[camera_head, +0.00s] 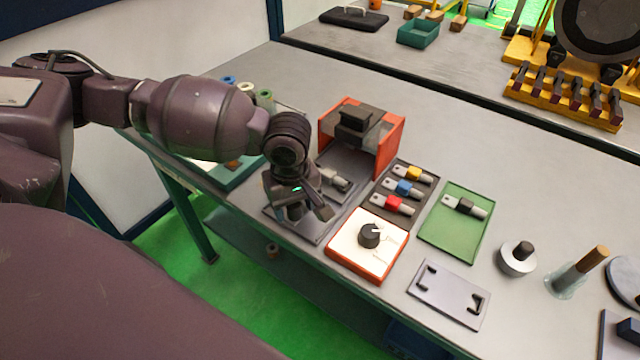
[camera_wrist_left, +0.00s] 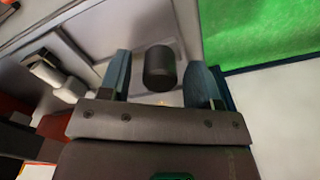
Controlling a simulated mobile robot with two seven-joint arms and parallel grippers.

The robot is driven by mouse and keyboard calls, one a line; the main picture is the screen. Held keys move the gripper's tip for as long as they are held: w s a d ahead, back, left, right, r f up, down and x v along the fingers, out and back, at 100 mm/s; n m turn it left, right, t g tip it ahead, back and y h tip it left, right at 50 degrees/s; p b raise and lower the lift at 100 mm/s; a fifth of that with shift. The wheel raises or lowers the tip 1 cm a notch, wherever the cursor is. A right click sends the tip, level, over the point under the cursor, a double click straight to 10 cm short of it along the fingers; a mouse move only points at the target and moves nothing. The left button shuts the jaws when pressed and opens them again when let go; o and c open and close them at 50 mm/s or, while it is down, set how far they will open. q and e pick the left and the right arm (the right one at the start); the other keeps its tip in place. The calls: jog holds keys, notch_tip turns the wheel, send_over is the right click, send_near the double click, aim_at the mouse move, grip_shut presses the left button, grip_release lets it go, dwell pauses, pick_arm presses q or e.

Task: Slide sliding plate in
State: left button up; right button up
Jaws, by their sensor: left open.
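The sliding plate (camera_head: 314,232) is a flat grey plate that sticks out from the front of the orange-sided fixture (camera_head: 391,140). A pale grey part (camera_head: 334,178) lies on it near the fixture, and it also shows in the left wrist view (camera_wrist_left: 60,80). My left gripper (camera_head: 308,212) is over the plate's outer end, fingers pointing down. In the left wrist view my open fingers (camera_wrist_left: 160,82) stand on either side of a dark upright cylinder (camera_wrist_left: 160,67), apparently the plate's knob. Gaps show on both sides of it. My right gripper is not in view.
A box with a black dial (camera_head: 370,262) stands close right of the plate. A dark tray with coloured-block parts (camera_head: 392,205) and a green tray (camera_head: 440,240) lie beyond it. The table's front edge is close to the plate's outer end.

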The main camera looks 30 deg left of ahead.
aim_at(324, 185)
pick_arm(q)
jog(key=c, duration=0.7)
jog(key=shift+w, duration=0.15)
jog(key=shift+w+d+p, duration=0.15)
jog(key=shift+w, duration=1.05)
jog(key=shift+w+d+p, duration=0.1)
jog(key=shift+w+p, duration=0.05)
jog(key=shift+w, duration=1.05)
jog(key=shift+w+d, duration=0.2)
jog(key=shift+w, duration=2.3)
jog(key=o, duration=0.7)
jog(key=shift+s, duration=0.1)
jog(key=shift+r, duration=0.1)
